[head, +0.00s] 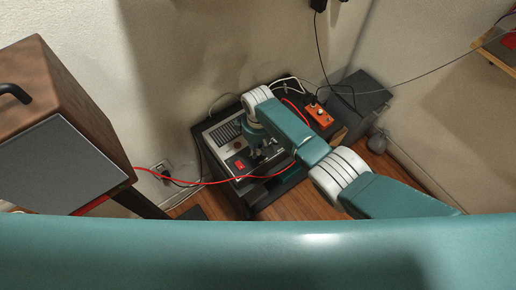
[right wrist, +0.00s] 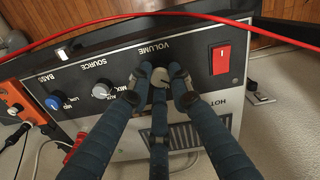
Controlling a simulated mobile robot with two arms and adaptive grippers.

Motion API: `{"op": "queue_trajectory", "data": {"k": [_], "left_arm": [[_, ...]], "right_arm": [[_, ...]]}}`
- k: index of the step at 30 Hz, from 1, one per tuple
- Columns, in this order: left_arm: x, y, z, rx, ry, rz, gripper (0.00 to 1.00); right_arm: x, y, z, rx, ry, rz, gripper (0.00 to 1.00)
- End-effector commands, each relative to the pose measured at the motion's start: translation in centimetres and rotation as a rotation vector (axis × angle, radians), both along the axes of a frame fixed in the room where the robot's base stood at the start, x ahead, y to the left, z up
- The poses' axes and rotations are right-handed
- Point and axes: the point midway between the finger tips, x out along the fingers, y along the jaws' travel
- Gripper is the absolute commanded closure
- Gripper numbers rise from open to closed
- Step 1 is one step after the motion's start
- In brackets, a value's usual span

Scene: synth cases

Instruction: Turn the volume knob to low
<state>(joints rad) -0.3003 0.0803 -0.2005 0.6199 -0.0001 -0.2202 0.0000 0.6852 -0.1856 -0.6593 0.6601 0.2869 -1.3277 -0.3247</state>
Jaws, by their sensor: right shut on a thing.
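The volume knob (right wrist: 160,77) is a small grey knob on the dark front panel (right wrist: 197,50) of an amplifier, under the label VOLUME, which reads upside down in the right wrist view. My right gripper (right wrist: 160,84) has its dark blue fingers closed around the knob. The fingers cover much of it, and I cannot tell which way its pointer faces. In the head view my right gripper (head: 263,154) reaches down onto the amplifier (head: 213,137), and the knob is hidden there. My left gripper is not in view.
A red switch (right wrist: 221,58) sits close beside the volume knob. The source knob (right wrist: 101,91) and a blue knob (right wrist: 53,103) are on the other side. A red cable (head: 215,183) passes near the panel. An orange box (head: 319,115) and a brown cabinet (head: 50,75) stand nearby.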

Motion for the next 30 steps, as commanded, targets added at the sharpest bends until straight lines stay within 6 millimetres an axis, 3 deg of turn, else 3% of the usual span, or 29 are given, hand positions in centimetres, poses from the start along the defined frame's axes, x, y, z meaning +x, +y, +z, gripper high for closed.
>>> {"op": "queue_trajectory", "data": {"k": [10,26,27,29,30], "left_arm": [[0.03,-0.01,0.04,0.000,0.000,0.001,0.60],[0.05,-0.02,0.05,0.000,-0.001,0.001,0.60],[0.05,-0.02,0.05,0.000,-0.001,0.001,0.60],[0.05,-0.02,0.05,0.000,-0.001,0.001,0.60],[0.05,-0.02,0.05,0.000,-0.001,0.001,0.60]], "right_arm": [[-0.09,0.02,-0.04,0.001,0.002,0.132,1.00],[-0.07,0.02,-0.03,0.000,0.001,0.154,1.00],[-0.07,0.01,-0.03,0.000,0.001,0.153,0.75],[-0.07,0.01,-0.03,0.000,0.001,0.153,0.63],[-0.06,0.02,-0.03,0.000,0.001,0.153,0.62]]}}
